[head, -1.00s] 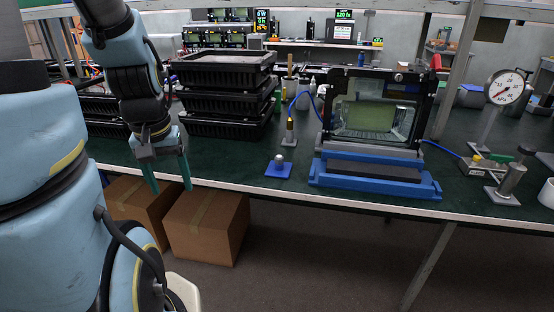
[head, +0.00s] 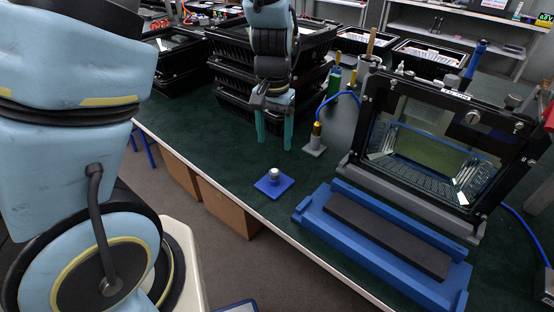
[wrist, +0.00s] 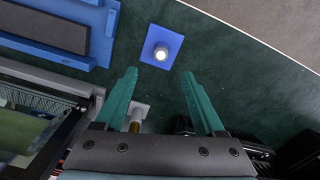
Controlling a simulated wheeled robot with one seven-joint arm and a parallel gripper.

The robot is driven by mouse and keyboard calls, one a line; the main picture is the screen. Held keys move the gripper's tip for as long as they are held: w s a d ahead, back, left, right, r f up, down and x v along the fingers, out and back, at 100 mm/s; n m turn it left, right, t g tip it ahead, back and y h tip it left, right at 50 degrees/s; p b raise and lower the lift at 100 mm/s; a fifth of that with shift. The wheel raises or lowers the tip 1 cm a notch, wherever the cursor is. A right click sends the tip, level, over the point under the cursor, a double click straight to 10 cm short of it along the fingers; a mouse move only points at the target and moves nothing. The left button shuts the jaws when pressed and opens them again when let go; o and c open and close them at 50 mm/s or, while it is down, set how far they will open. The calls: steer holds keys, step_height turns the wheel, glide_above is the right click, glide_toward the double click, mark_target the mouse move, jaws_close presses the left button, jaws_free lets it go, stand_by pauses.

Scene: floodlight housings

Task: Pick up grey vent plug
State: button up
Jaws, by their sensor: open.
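The grey vent plug (head: 274,173) stands upright on a small square blue base (head: 268,187) near the front edge of the bench. In the wrist view the plug (wrist: 160,52) and its blue base (wrist: 150,37) lie beyond the fingertips, roughly centred between them. My gripper (head: 275,145) has two green fingers pointing down, spread apart with nothing between them. It is above the bench, behind the plug in the head view and apart from it. The gripper also shows in the wrist view (wrist: 160,75).
A blue cradle with a dark pad (head: 385,235) and a framed floodlight housing (head: 440,150) stand to the right. A brass-tipped fitting with a blue hose (head: 316,138) is close to my gripper. Stacked black trays (head: 225,85) are behind. Bare green bench surrounds the plug.

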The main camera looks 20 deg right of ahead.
glide_above(274, 170)
steer(key=f, duration=0.5)
steer(key=shift+s+d+f, duration=0.1)
steer(key=shift+s+f, duration=0.2)
steer(key=shift+w+f+p, duration=0.2)
steer(key=shift+f+p, duration=0.85)
steer(key=shift+f, duration=1.55)
jaws_close()
